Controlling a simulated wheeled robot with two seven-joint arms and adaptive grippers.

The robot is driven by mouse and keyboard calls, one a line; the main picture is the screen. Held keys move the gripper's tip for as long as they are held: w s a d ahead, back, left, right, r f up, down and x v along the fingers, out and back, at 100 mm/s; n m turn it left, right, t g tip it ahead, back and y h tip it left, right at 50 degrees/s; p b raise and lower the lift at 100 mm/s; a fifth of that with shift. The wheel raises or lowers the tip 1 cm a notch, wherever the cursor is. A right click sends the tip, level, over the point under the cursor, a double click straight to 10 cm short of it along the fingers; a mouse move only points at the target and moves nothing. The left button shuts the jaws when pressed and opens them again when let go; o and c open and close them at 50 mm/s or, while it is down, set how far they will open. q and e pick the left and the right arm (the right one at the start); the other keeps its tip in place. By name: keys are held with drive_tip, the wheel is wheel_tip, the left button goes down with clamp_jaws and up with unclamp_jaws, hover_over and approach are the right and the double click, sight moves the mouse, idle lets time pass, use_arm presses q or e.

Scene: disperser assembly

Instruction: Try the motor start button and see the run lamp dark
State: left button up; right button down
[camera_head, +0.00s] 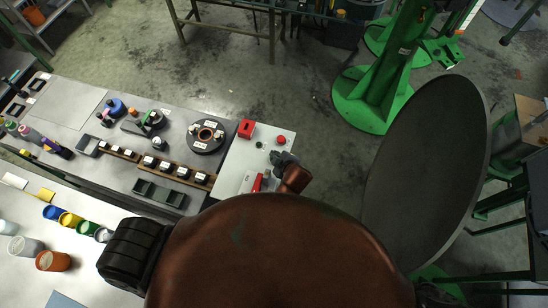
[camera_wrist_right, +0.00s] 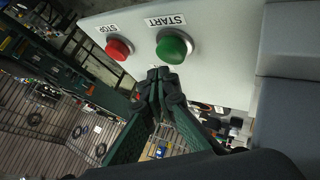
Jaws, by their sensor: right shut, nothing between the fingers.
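The light grey control panel (camera_head: 236,166) stands at the right end of the bench in the head view. In the right wrist view its green START button (camera_wrist_right: 174,46) sits beside the red STOP button (camera_wrist_right: 120,48). My right gripper (camera_wrist_right: 160,76) is shut and empty, its fingertips just below the green button; I cannot tell whether they touch it. In the head view the right gripper (camera_head: 284,160) covers part of the panel, hiding the START button. A small dark round fitting (camera_head: 259,144) shows on the panel; I cannot tell whether it is the run lamp. No lit lamp shows. My left gripper is out of view.
A red box (camera_head: 246,128) and a red handle (camera_head: 257,182) are on the panel. A black disc-shaped part (camera_head: 206,148) and a rack of small blocks (camera_head: 158,167) stand to its left. A large dark disc (camera_head: 428,175) and a green column (camera_head: 385,75) stand to the right.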

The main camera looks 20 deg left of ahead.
drive_tip(key=shift+f, duration=0.1)
drive_tip(key=shift+f, duration=0.35)
drive_tip(key=shift+f+b, duration=0.5)
drive_tip(key=shift+f, duration=0.45)
idle(0.9)
idle(0.4)
drive_tip(key=shift+r+p, duration=1.35)
drive_tip(key=shift+p, duration=0.05)
drive_tip(key=shift+r, duration=0.1)
wheel_tip(320, 180, up, 5)
drive_tip(key=p, duration=0.5)
